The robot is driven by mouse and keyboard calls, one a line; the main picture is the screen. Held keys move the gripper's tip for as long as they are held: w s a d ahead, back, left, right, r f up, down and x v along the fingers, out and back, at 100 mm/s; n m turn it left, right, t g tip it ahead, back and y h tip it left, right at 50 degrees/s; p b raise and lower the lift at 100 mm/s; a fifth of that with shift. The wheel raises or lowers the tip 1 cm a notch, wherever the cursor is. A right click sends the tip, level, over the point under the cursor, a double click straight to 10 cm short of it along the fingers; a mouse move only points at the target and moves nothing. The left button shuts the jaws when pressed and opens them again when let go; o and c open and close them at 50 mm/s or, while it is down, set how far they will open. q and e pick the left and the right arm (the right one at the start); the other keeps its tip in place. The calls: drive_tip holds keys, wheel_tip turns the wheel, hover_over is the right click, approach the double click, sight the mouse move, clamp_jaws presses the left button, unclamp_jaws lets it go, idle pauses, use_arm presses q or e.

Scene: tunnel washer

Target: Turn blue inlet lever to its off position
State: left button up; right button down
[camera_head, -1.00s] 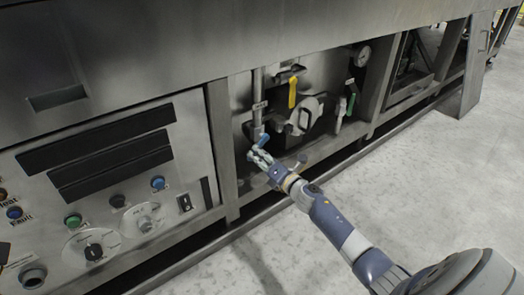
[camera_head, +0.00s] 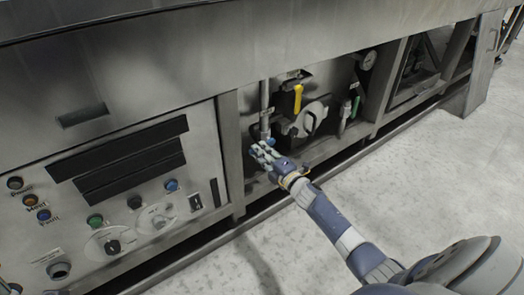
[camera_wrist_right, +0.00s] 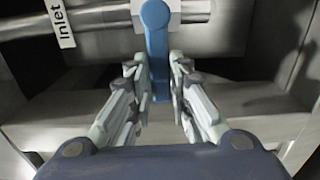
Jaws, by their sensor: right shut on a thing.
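The blue inlet lever (camera_wrist_right: 157,48) hangs from its valve in the right wrist view, beside a white "Inlet" label (camera_wrist_right: 60,22). It runs down the picture, with its lower end between my right fingers. My right gripper (camera_wrist_right: 158,75) is shut on the lever, one finger on each side; narrow gaps seem to show, and exact contact is hard to make out. In the head view my right gripper (camera_head: 259,149) is at the foot of the thin vertical inlet pipe (camera_head: 264,105) and hides most of the lever.
A yellow lever (camera_head: 298,98) and a green lever (camera_head: 355,107) are to the right of the pipe, with a round gauge (camera_head: 368,60) above. A metal post (camera_head: 231,150) separates this recess from the control panel (camera_head: 205,150). The floor (camera_head: 430,150) at right is clear.

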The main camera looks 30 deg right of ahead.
drive_tip(key=shift+r, duration=0.1)
idle(0.4)
drive_tip(key=c, duration=1.5)
unclamp_jaws()
drive_tip(key=shift+s, duration=0.1)
drive_tip(key=s, duration=0.8)
drive_tip(key=s+d, duration=0.1)
drive_tip(key=s, duration=0.2)
drive_tip(key=shift+s, duration=0.4)
